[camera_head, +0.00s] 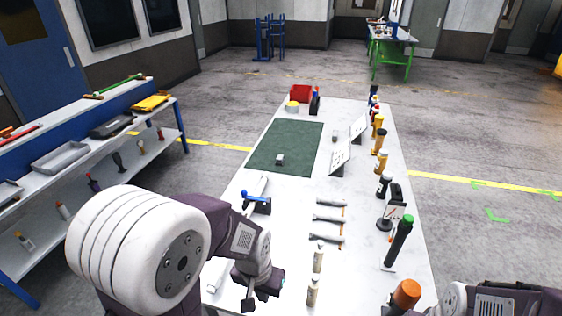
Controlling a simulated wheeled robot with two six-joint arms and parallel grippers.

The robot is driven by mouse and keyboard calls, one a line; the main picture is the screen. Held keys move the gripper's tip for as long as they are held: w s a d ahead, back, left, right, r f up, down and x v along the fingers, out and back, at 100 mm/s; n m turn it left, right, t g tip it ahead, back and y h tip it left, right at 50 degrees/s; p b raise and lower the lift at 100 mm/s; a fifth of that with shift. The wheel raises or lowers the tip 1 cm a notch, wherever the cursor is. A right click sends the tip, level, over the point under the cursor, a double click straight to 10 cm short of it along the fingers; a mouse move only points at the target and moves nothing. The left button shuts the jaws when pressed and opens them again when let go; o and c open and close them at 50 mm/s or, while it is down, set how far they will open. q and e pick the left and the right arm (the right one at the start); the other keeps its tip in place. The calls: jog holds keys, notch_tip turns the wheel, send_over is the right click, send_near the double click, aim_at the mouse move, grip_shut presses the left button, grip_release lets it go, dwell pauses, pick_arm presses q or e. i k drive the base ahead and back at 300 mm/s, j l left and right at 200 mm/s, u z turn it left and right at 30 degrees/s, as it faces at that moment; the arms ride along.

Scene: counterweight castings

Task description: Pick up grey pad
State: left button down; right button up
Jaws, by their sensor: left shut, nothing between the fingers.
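A small light grey block (280,159), which may be the grey pad, sits on the dark green mat (300,140) on the long white table. A second small grey piece (334,138) lies on the table just right of the mat. My left gripper (249,304) is low over the near left part of the table, well short of the mat. It is shut and empty, apart from both grey pieces. Part of my right arm shows in the bottom right corner; its gripper is not visible.
Grey tools (328,218) lie in the table's middle, with two small cylinders (317,259) nearer. Bottles and handles line the right edge, including a green-capped black one (399,240). A blue clamp-like tool (257,204) lies near the mat's front. A red bin (301,93) stands at the far end.

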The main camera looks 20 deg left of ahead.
aim_at(280, 159)
jog(key=j+u, duration=0.2)
jog(key=j, duration=0.3)
jog(key=j+u, duration=0.2)
jog(key=j, duration=0.3)
jog(key=j+u, duration=0.2)
jog(key=j, duration=0.25)
jog(key=i+j+u, duration=0.2)
jog(key=j, duration=0.3)
jog(key=j+u, duration=0.2)
jog(key=j, duration=0.25)
jog(key=i+j+u, duration=0.2)
jog(key=j, duration=0.25)
jog(key=i+z, duration=0.75)
jog(key=z, duration=0.15)
jog(key=i+j+z, duration=0.25)
jog(key=z, duration=0.2)
jog(key=i+j+z, duration=0.2)
jog(key=z, duration=0.25)
jog(key=i+j+z, duration=0.55)
jog(key=j+z, duration=0.3)
jog(key=i+j+z, duration=0.15)
jog(key=j+z, duration=1.65)
jog(key=k, duration=0.05)
